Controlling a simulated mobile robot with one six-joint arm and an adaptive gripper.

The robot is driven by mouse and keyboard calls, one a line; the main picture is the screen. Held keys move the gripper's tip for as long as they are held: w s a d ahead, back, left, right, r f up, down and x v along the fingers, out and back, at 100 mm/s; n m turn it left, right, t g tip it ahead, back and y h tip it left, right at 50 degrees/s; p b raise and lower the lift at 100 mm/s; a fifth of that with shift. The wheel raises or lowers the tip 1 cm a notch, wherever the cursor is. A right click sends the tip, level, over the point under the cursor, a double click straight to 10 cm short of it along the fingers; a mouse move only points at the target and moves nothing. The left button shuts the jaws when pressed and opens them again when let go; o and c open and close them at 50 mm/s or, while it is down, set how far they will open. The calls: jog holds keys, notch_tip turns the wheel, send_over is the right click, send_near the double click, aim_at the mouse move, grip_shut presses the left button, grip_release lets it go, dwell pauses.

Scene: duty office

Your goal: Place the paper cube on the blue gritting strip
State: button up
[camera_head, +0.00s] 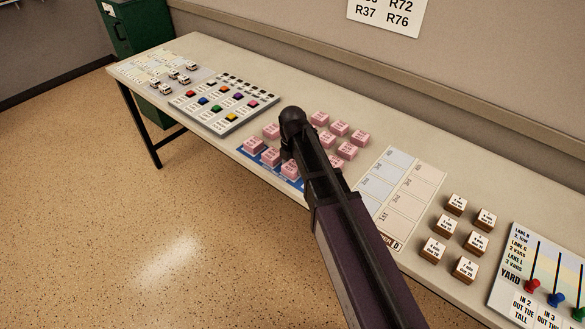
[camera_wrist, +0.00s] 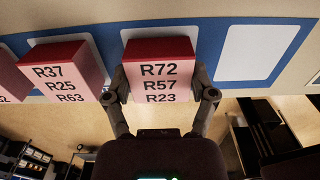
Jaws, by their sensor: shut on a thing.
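My gripper (camera_wrist: 160,82) is shut on a pink paper cube with a red side (camera_wrist: 158,50), marked R72, R57, R23. The wrist view shows this cube over a white slot of the blue gritting strip (camera_wrist: 209,45). I cannot tell whether the cube touches the strip. To its left, another pink cube (camera_wrist: 66,75), marked R37, R25, R63, stands at a slot. The slot to the right is empty. In the head view, the strip (camera_head: 294,184) lies along the table's front edge with several pink cubes on it. My arm hides the fingertips and part of the strip.
More pink cubes (camera_head: 339,128) stand behind the strip on the table (camera_head: 330,88). A board with coloured pieces (camera_head: 222,103) lies to the left. A pale slotted card (camera_head: 400,190), several brown blocks (camera_head: 456,204) and a yard board (camera_head: 545,265) lie to the right.

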aim_at(293, 166)
jog(key=shift+f, duration=0.2)
jog(key=o, duration=1)
jog(key=shift+r, duration=0.1)
jog(key=shift+o, duration=0.2)
jog(key=shift+r, duration=0.2)
notch_tip(293, 166, up, 12)
jog(key=p, duration=1.2)
jog(key=shift+d, duration=0.1)
